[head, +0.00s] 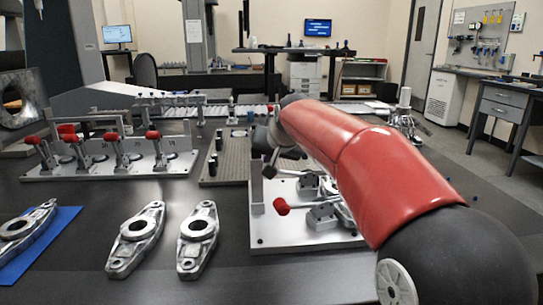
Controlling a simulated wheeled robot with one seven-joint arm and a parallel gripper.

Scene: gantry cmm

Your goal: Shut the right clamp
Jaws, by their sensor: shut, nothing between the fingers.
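A light metal fixture plate (285,236) lies on the dark table, right of centre in the head view. A toggle clamp with a red knob (281,206) stands on it, its lever leaning low to the left. More grey clamp metal (322,214) shows beside my red arm. The arm covers the plate's right side, so I cannot see the right clamp's handle clearly. My gripper (273,160) is small and dark, partly hidden at the arm's far end, above the back of the plate. It is shut and holds nothing. I cannot tell whether it touches a clamp.
Two metal link parts (136,240) lie on the table left of the plate; another lies on a blue mat (62,222). A fixture with several red-knobbed clamps (113,160) stands back left. A perforated plate (226,166) lies behind. The front middle is clear.

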